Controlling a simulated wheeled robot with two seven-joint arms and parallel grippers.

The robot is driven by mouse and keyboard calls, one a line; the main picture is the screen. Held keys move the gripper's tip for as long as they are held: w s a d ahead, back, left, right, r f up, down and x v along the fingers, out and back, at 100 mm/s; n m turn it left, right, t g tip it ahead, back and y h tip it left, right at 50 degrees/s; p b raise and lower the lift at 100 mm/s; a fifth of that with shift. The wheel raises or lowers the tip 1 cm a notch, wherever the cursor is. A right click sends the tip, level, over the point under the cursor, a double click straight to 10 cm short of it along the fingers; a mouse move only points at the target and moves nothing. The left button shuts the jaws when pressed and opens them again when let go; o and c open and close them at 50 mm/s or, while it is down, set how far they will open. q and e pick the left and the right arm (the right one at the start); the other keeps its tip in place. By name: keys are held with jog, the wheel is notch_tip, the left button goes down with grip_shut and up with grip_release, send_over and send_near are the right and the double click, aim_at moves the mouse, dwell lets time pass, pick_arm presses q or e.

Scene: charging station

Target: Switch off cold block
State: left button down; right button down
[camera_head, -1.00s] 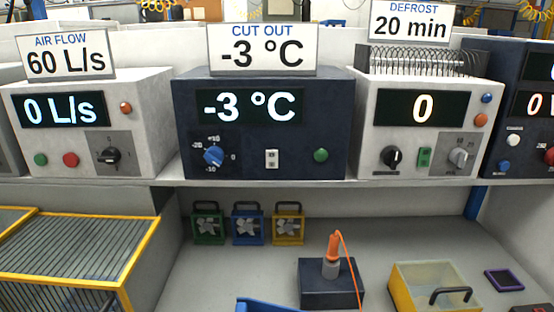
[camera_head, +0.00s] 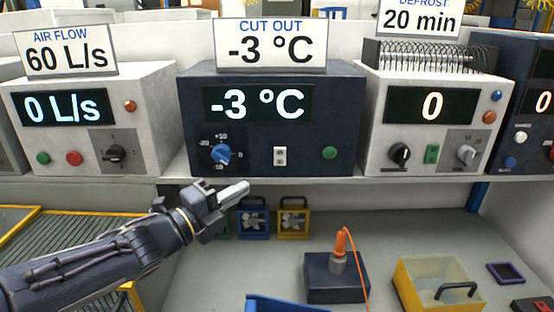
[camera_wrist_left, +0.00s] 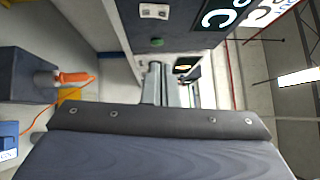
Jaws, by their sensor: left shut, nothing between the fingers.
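The dark blue unit (camera_head: 268,120) under the "CUT OUT -3 °C" sign (camera_head: 270,45) shows -3 °C on its display (camera_head: 256,103). Its front has a blue dial (camera_head: 221,154), a small white switch (camera_head: 280,156) and a round green button (camera_head: 330,153). The switch's position is too small to tell. My left gripper (camera_head: 242,188) is shut and empty, in front of and just below the unit's lower edge, apart from the controls. In the left wrist view the gripper (camera_wrist_left: 155,75) points forward, with the white switch (camera_wrist_left: 153,11) and green button (camera_wrist_left: 157,42) beyond it. My right gripper is out of view.
A white air flow unit (camera_head: 90,90) stands to the left and a white defrost unit (camera_head: 415,120) to the right. On the lower shelf are a dark box (camera_head: 336,283) with an orange plug, small framed fans (camera_head: 293,218) and a yellow container (camera_head: 425,275).

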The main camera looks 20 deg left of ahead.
pick_arm(q)
jog(key=p, duration=0.2)
send_near(284, 153)
jog(key=w+d, duration=0.1)
jog(key=d, duration=0.3)
jog(key=w, duration=0.1)
jog(key=w+p, duration=0.1)
jog(key=w+a+p, duration=0.1)
jog(key=w, duration=0.1)
jog(key=shift+r, duration=0.3)
